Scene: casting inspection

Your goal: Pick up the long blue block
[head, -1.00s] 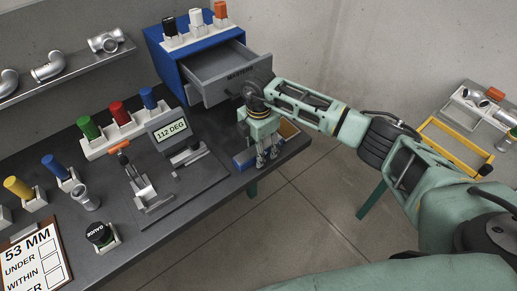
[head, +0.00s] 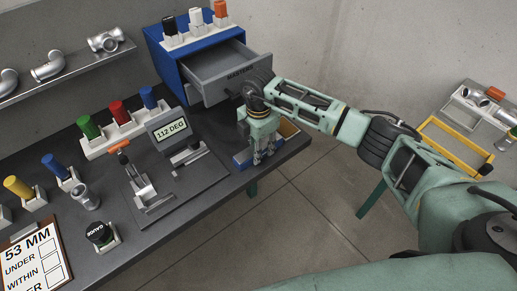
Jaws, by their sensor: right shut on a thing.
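The long blue block (head: 242,161) lies at the table's right edge in the head view, below the open drawer. My right gripper (head: 263,157) points down over it, with its fingers shut on the block. The gripper hides the middle of the block; its left end shows. I cannot tell whether the block is clear of the table. My left gripper is not in view.
A blue cabinet (head: 168,70) with an open grey drawer (head: 222,78) stands just behind my right gripper. A gauge with a "112 DEG" display (head: 171,129) stands to the left. Floor lies beyond the table edge.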

